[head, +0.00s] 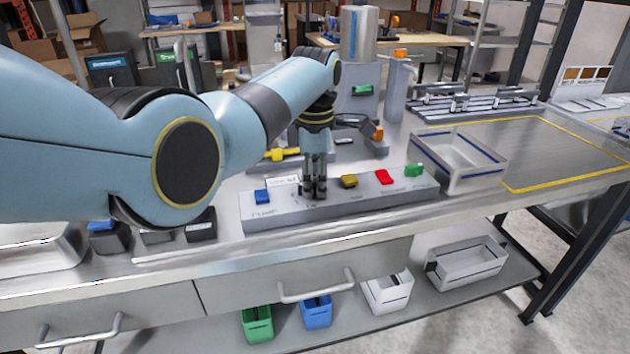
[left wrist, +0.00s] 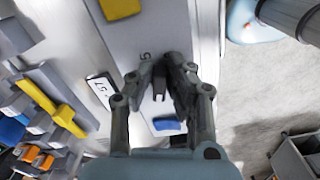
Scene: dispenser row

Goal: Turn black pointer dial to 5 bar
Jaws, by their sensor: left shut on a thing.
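The control panel (head: 345,201) is a long grey block on the bench, with a row of coloured controls. My left gripper (head: 314,191) points down onto it, between the blue control (head: 262,196) and the dark yellow one (head: 349,181). Its fingers are shut on the black pointer dial (left wrist: 159,82), which is mostly hidden between the fingertips. In the left wrist view a printed 5 shows just beside the left fingertip. Where the pointer stands on the scale cannot be read. A white label or display (head: 283,181) lies behind the gripper. My right gripper is not in view.
A red control (head: 384,177) and a green one (head: 414,170) sit farther right on the panel. A yellow-handled part (head: 281,154) is behind it. A grey bin (head: 458,163) stands to the right. Small black containers (head: 201,225) stand to the left.

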